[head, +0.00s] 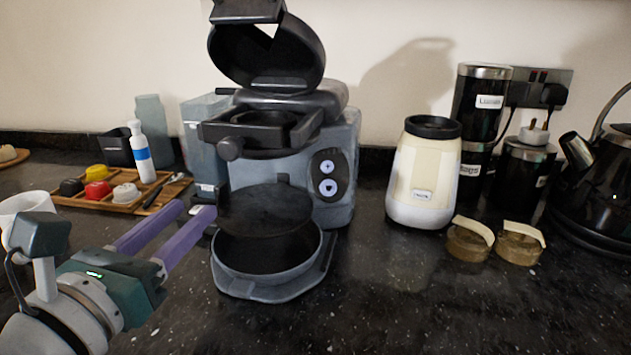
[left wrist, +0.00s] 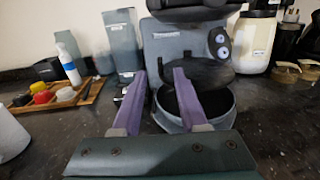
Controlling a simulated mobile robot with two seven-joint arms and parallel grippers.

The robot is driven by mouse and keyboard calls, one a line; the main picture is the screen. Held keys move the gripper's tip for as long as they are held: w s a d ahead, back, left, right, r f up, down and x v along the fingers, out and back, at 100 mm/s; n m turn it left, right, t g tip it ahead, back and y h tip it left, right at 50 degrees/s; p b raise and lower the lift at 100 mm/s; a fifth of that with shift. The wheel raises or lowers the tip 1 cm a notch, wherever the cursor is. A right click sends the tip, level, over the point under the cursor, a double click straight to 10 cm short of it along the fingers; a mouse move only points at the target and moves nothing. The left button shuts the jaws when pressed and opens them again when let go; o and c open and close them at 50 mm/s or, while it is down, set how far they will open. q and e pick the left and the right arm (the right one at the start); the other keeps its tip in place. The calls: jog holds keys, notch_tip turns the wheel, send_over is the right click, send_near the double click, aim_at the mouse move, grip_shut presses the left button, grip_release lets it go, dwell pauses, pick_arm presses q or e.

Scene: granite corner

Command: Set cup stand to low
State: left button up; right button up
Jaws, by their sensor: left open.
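The cup stand (head: 262,207) is a dark round plate on the front of the grey coffee machine (head: 342,165). It sits above the round drip tray (head: 268,272), with a gap between them at the front. The stand also shows in the left wrist view (left wrist: 222,72), partly behind a finger. My left gripper (head: 197,208) has purple fingers, spread apart and empty. It points at the machine from the front left, its tips just left of the stand. In the left wrist view the fingers (left wrist: 160,75) reach toward the stand and tray. The machine's lid (head: 268,55) stands raised.
A wooden tray (head: 128,203) with colored capsules and a white bottle (head: 143,155) is at left. A white cup (head: 22,212) is near my left arm. A cream canister (head: 424,175), two jars (head: 468,243) and a black kettle (head: 597,190) stand right. The front right counter is clear.

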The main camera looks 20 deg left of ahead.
aim_at(216, 188)
pick_arm(q)
jog(key=w, duration=0.4)
jog(key=w+a, duration=0.1)
jog(key=w, duration=0.2)
jog(key=shift+c, duration=0.4)
grip_shut()
dwell(0.9)
